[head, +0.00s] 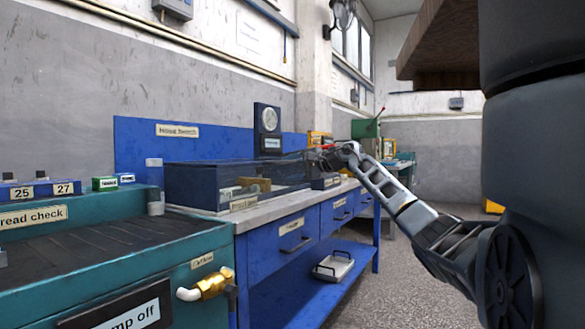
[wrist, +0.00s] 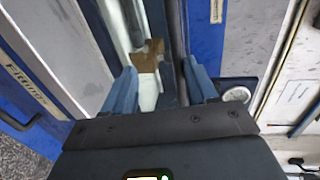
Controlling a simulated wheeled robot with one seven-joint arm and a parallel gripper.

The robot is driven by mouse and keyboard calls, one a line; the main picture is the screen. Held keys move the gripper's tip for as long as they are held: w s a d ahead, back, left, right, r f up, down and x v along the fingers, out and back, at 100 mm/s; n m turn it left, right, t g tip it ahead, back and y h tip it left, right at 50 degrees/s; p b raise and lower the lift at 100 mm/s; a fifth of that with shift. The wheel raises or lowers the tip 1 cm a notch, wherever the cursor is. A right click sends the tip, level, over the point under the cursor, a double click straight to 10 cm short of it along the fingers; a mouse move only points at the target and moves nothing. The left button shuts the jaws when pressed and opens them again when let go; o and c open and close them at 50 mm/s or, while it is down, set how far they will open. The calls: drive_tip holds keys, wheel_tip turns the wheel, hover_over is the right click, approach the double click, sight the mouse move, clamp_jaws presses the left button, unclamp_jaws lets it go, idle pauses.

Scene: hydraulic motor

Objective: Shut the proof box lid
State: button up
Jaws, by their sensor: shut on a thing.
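The proof box (head: 200,187) is a dark, see-through-fronted box on the blue bench, left of my gripper (head: 328,158) in the head view. A faint, see-through lid (head: 290,157) shows along its top by my gripper; its exact angle is hard to tell. In the wrist view my gripper (wrist: 162,88) has its two blue fingers apart on either side of a dark bar (wrist: 172,80), which looks like the lid's edge. The contact itself is partly hidden by the gripper body. A tan block (head: 258,184) shows inside the box, and brown wood shows in the wrist view (wrist: 148,54).
A dial gauge (head: 268,122) stands behind the box before a blue backboard (head: 135,150). A teal bench (head: 95,240) with a brass valve (head: 215,284) is at left. A tray (head: 334,267) sits on the lower shelf. Floor at right is clear.

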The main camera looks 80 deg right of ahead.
drive_tip(key=p+v, duration=0.2)
drive_tip(key=v, duration=0.5)
drive_tip(key=shift+s+a, duration=0.15)
drive_tip(key=shift+s, duration=0.25)
